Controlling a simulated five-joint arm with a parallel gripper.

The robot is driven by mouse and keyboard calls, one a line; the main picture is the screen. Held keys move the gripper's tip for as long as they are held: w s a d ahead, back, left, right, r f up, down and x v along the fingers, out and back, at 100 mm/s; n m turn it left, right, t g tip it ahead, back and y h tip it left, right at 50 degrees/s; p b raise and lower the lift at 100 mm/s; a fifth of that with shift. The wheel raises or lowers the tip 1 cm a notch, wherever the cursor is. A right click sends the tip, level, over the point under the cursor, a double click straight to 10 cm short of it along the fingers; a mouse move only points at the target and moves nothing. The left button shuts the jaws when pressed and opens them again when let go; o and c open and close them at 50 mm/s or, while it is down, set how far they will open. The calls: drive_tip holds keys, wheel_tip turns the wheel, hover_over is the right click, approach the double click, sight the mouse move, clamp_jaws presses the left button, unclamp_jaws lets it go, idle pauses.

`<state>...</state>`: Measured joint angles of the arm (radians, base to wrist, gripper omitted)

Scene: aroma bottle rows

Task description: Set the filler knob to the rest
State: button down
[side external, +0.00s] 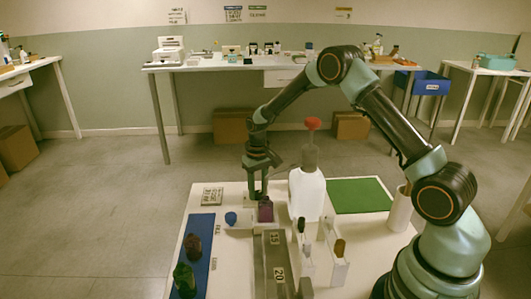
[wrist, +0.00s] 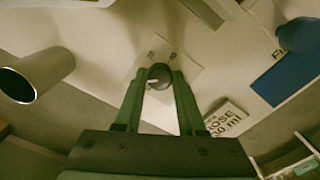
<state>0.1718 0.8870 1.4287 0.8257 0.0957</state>
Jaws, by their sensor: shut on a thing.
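My gripper (wrist: 158,82) is shut on a dark round knob (wrist: 159,72), which shows between the fingertips in the wrist view. I take this to be the filler knob. A pale plate with small marks lies beyond it; the knob's lower part is hidden. In the side view my gripper (side external: 258,191) points down at the far end of a grey scale strip (side external: 274,258) marked 15 and 20. A purple block (side external: 265,212) is just below the fingertips. I cannot tell which mark is the rest.
A white bottle (side external: 307,193) with a red top stands close right of my gripper. A blue mat (side external: 198,250) with dark bottles lies left, near a blue round piece (side external: 231,218). A dose card (side external: 212,196) lies behind. A green mat (side external: 358,195) and pale cylinder (side external: 400,212) are right.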

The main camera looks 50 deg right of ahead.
sight(258, 193)
drive_tip(key=n, duration=0.4)
drive_tip(key=shift+n, duration=0.3)
drive_tip(key=shift+d+n, duration=0.1)
drive_tip(key=shift+n, duration=2.5)
drive_tip(key=c, duration=0.5)
unclamp_jaws()
wheel_tip(258, 193, up, 12)
drive_tip(key=shift+r, duration=0.15)
